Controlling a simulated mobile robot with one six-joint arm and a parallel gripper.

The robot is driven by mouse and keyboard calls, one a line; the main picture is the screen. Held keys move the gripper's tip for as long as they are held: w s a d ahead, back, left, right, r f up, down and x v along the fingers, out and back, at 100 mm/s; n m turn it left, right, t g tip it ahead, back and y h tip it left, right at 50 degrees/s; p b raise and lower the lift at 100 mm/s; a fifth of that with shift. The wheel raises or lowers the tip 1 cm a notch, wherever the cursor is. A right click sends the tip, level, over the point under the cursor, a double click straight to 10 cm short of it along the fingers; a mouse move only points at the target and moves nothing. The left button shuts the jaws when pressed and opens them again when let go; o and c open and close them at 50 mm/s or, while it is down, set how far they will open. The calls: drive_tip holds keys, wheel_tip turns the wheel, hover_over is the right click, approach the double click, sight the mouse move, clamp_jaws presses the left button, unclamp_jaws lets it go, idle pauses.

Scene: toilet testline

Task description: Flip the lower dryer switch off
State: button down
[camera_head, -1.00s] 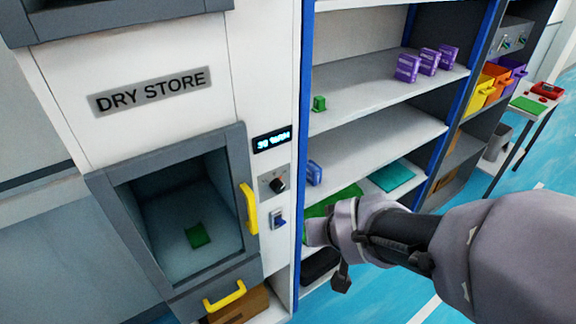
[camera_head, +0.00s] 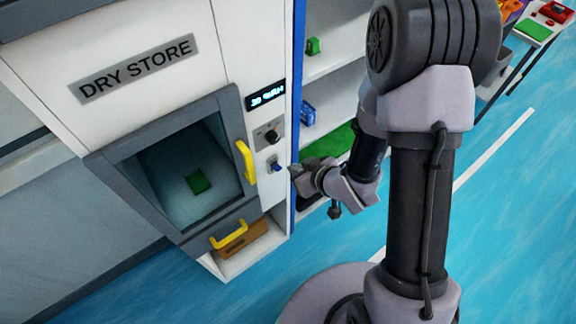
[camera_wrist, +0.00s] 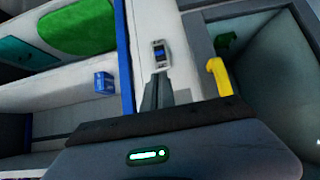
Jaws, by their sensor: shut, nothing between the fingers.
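The lower dryer switch (camera_head: 274,166) is a small blue rocker on a light plate, on the white dryer front below the black knob (camera_head: 271,136). In the wrist view the switch (camera_wrist: 161,53) shows just beyond my fingertips. My gripper (camera_head: 294,171) is shut and empty, close to the right of the switch in the head view. In the wrist view my gripper (camera_wrist: 156,80) points at the switch's plate. I cannot tell whether it touches the switch.
The dry store chamber (camera_head: 187,176) holds a green piece (camera_head: 198,181) and has a yellow handle (camera_head: 245,161). A lower yellow handle (camera_head: 229,235) is beneath. A blue post (camera_head: 298,90) and shelving stand right of the panel. A blue box (camera_wrist: 104,82) is on a shelf.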

sight(277, 168)
drive_tip(key=b+x, duration=0.5)
drive_tip(key=x, duration=0.4)
drive_tip(key=shift+w+f, duration=0.15)
drive_tip(key=shift+f, duration=0.1)
drive_tip(key=shift+b, duration=0.3)
